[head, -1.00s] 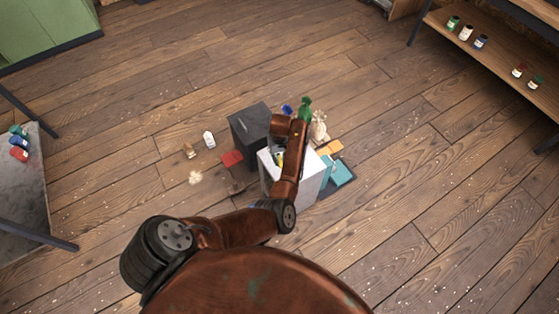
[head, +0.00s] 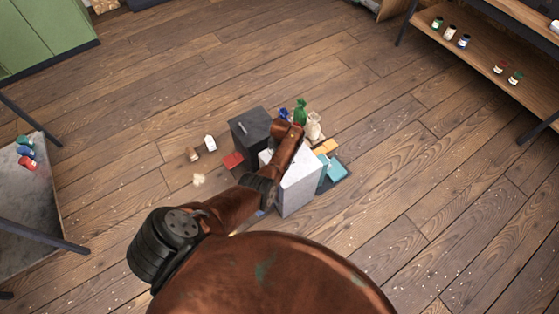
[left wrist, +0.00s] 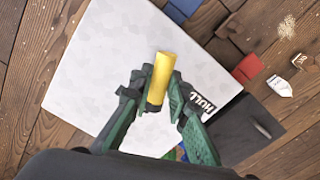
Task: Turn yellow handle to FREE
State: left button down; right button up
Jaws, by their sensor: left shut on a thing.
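The yellow handle (left wrist: 162,75) stands out from the white top of a box (left wrist: 95,65) in the left wrist view. My left gripper (left wrist: 158,92) is shut on the handle, with a green-padded finger on each side of it. A label reading HOLD (left wrist: 202,103) lies on the box top right of the handle, partly covered by a finger. No FREE label is visible. In the head view the white box (head: 300,187) stands on the floor; my left arm covers the handle and gripper. My right gripper is not in view.
A dark box (head: 247,130) stands beside the white box. Around them are a red block (head: 233,161), a green sack (head: 300,110), a pale sack (head: 314,127) and teal pieces (head: 338,172). Open wooden floor surrounds the group; a shelf (head: 470,60) stands at right.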

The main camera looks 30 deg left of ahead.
pick_arm(q)
jog(key=m+p, duration=0.1)
jog(key=m, duration=0.2)
jog(key=shift+a+r+m, duration=0.1)
jog(key=shift+a+m, duration=0.05)
jog(key=shift+m, duration=0.15)
jog(key=shift+m+p, duration=0.3)
jog(key=shift+m, duration=1.4)
jog(key=c, duration=1.8)
grip_release()
jog(key=shift+o, duration=0.2)
jog(key=shift+w+r, duration=0.1)
jog(key=shift+r, duration=0.25)
notch_tip(320, 180, up, 11)
